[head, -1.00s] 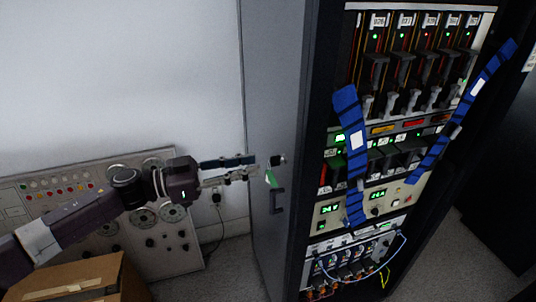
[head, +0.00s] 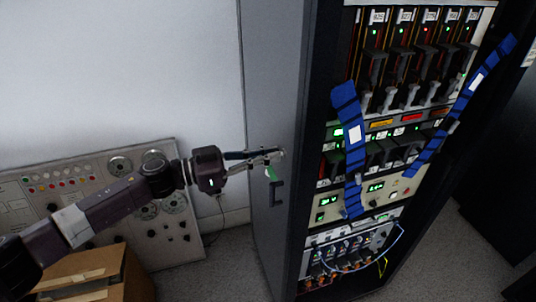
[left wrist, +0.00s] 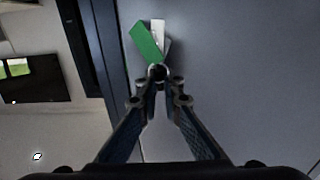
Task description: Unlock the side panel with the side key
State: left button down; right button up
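The grey side panel (head: 275,90) of the tall rack is closed, with a dark handle (head: 277,193) on it. My left gripper (head: 278,153) is at the panel's lock, which the fingertips cover in the head view. In the left wrist view, its fingers (left wrist: 159,82) close together around the side key (left wrist: 158,72). The key's green tag (left wrist: 147,42) hangs from it and also shows below the fingertips in the head view (head: 271,174). I cannot tell how deep the key sits in the lock. My right gripper is in neither view.
The open rack front shows modules with indicator lights, one of them red (head: 425,30), and two blue straps (head: 349,120). A grey control console (head: 100,165) stands against the wall. An open cardboard box (head: 105,275) is below my left arm.

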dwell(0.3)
pick_arm(q)
jog(key=shift+m, duration=0.3)
jog(key=m, duration=0.3)
jog(key=shift+b, duration=0.3)
jog(key=m+b, duration=0.1)
jog(key=m, duration=0.4)
jog(key=shift+s+f, duration=0.1)
jog(key=shift+s, duration=0.05)
jog(key=m+b, duration=0.2)
jog(key=m, duration=0.2)
jog(key=shift+f+m+b, duration=0.15)
jog(key=shift+m+b, duration=0.15)
jog(key=shift+b, duration=0.1)
jog(key=m+b, duration=0.3)
jog(key=m, duration=0.1)
jog(key=shift+s+m, duration=0.1)
jog(key=shift+m, duration=0.2)
